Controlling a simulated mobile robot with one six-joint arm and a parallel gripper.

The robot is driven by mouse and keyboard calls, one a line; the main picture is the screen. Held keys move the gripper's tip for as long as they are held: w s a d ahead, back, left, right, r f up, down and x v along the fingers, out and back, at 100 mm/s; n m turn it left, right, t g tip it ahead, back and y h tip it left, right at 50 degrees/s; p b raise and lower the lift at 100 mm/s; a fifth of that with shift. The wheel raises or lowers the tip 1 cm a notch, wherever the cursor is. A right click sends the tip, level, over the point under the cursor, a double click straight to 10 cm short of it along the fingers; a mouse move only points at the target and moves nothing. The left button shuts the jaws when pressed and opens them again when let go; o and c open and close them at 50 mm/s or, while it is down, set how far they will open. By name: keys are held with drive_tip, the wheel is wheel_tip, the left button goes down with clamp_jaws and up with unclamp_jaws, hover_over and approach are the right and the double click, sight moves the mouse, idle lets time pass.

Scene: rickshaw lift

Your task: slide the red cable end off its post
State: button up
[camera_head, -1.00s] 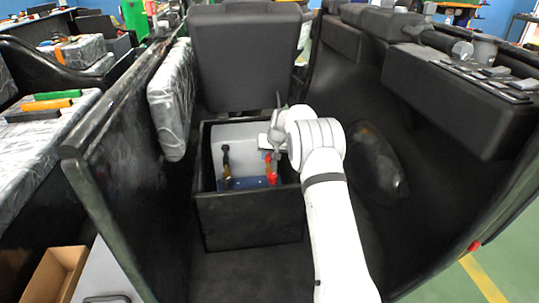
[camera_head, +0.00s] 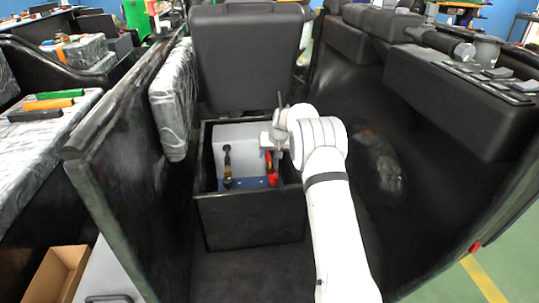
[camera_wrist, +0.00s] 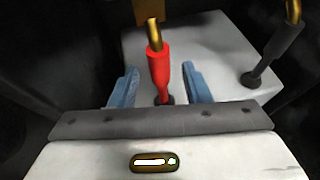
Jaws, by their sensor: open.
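The red cable end (camera_wrist: 160,72) hangs from a brass-coloured piece, its lower tip at a dark round post base on the pale battery (camera_wrist: 205,60). My gripper (camera_wrist: 161,88) is open, with one blue finger on each side of the red end. A gap shows on both sides, so it is not gripped. The red end also shows in the head view (camera_head: 270,170), beside my gripper, whose fingers are hard to make out there. A black cable end (camera_wrist: 260,62) stands on the battery to the right in the wrist view and at the left in the head view (camera_head: 227,168).
The battery sits in an open black box (camera_head: 250,218), whose walls surround the work. A blue part (camera_head: 246,184) lies at its front. A dark seat back (camera_head: 248,60) stands behind. Black side panels (camera_head: 120,170) flank the box on both sides.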

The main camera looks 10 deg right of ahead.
drive_tip(key=p+v, duration=0.1)
drive_tip(key=v, duration=0.6)
drive_tip(key=shift+p, duration=0.3)
